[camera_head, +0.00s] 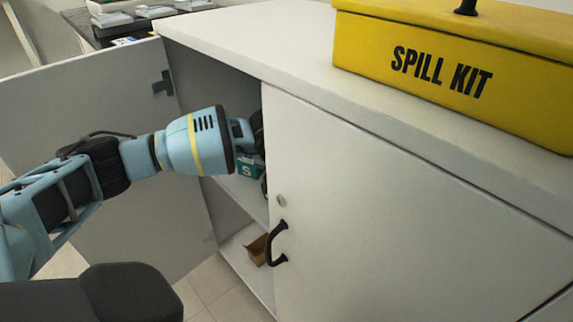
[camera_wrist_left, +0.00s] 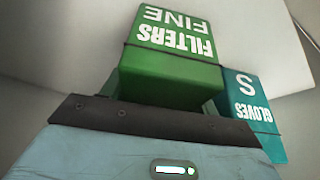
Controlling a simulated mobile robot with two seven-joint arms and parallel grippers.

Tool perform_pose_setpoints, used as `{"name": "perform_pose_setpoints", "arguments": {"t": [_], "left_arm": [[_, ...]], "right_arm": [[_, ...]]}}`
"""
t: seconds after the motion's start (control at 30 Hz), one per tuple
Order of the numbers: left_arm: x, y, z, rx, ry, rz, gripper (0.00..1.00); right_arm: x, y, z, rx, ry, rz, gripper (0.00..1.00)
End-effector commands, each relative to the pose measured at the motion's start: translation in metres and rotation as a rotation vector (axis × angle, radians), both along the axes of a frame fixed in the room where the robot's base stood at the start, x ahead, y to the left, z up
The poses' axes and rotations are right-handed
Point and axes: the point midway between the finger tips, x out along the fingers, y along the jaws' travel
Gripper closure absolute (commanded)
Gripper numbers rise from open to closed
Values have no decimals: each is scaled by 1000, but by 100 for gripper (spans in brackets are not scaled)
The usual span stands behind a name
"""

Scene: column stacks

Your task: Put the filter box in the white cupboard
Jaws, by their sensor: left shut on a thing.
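The white cupboard (camera_head: 330,180) stands with its left door (camera_head: 100,90) swung open and its right door shut. My left gripper (camera_head: 257,130) reaches into the upper compartment, above the shelf (camera_head: 243,193); its fingertips are mostly hidden. In the left wrist view the green filter box (camera_wrist_left: 170,55), marked "FILTERS FINE", is right in front of the gripper, which is shut on it. In the head view the filter box is hidden behind my wrist and the right door. I cannot tell whether it touches the shelf. My right gripper is not in view.
A teal gloves box (camera_wrist_left: 252,108) marked "S" is beside the filter box; it also shows on the upper shelf (camera_head: 250,170). A brown carton (camera_head: 257,249) lies in the lower compartment. A yellow spill kit (camera_head: 450,70) stands on top. The right door has a black handle (camera_head: 275,243).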

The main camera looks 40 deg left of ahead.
Motion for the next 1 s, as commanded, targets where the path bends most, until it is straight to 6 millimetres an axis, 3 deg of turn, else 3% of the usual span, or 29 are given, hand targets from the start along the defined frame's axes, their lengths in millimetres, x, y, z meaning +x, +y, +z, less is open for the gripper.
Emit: {"name": "perform_pose_setpoints", "arguments": {"t": [0.27, 0.3, 0.47, 0.77, 1.0], "left_arm": [[0, 0, -2, 0, -1, 0, 65], [0, 0, -2, 0, -1, 0, 38], [0, 0, -1, 0, -1, 0, 18], [0, 0, 1, -1, -1, 0, 18], [-10, -3, 32, 0, -6, -2, 18]], "right_arm": [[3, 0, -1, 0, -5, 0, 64], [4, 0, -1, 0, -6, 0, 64], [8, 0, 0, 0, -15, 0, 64], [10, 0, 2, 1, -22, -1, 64], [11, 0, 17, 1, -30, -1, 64]]}}
